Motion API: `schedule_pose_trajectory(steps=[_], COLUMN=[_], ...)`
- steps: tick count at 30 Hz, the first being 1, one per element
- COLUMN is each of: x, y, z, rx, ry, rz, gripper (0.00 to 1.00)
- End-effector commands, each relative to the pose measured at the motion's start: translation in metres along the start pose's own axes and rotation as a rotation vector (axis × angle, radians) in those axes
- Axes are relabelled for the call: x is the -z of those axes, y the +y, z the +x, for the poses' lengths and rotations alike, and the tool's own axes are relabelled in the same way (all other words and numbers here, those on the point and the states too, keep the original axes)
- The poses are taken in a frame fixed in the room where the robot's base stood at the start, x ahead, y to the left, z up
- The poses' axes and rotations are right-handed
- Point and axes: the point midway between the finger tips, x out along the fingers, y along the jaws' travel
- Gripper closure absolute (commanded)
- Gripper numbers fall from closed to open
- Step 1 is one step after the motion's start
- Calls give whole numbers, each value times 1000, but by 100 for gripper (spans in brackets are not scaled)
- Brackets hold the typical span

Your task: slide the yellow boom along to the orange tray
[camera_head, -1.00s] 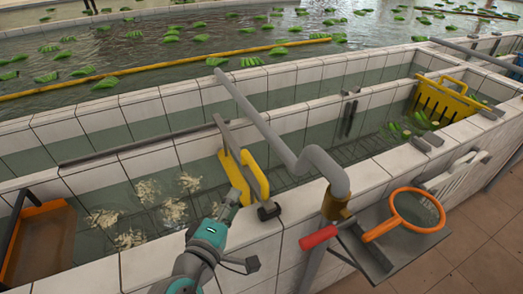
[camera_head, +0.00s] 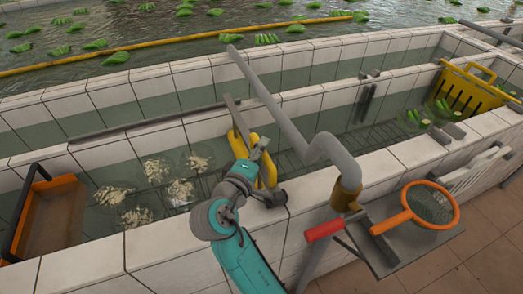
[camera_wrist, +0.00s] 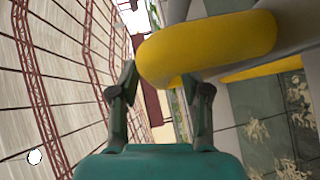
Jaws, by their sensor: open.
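The yellow boom (camera_head: 238,146) stands across the near water trough, left of the grey bent pipe, and is partly hidden by my gripper (camera_head: 259,149). A thick rounded yellow part of the boom (camera_wrist: 215,45) fills the upper middle of the wrist view, just ahead of my gripper (camera_wrist: 165,85). My fingers are spread with nothing clearly held; I cannot tell whether one touches the boom. The orange tray (camera_head: 70,186) sits at the left end of the same trough, with a dark handle bar on its left side.
Several pale stem clumps (camera_head: 138,217) float between boom and tray. A grey bent pipe (camera_head: 290,125) with a red handle (camera_head: 323,231) crosses to the right. The tiled near wall (camera_head: 160,247) runs alongside.

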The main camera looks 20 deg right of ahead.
Motion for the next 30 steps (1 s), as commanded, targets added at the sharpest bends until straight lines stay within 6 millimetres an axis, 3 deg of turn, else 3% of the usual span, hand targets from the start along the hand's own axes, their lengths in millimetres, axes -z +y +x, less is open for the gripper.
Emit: schedule_pose_trajectory(steps=[11,17,18,30], x=[0,0,0,5], y=[0,0,0,0], z=[7,7,7,11], rx=[0,0,0,0], ry=[1,1,1,1], rz=[1,1,1,0], gripper=[53,98,100,100])
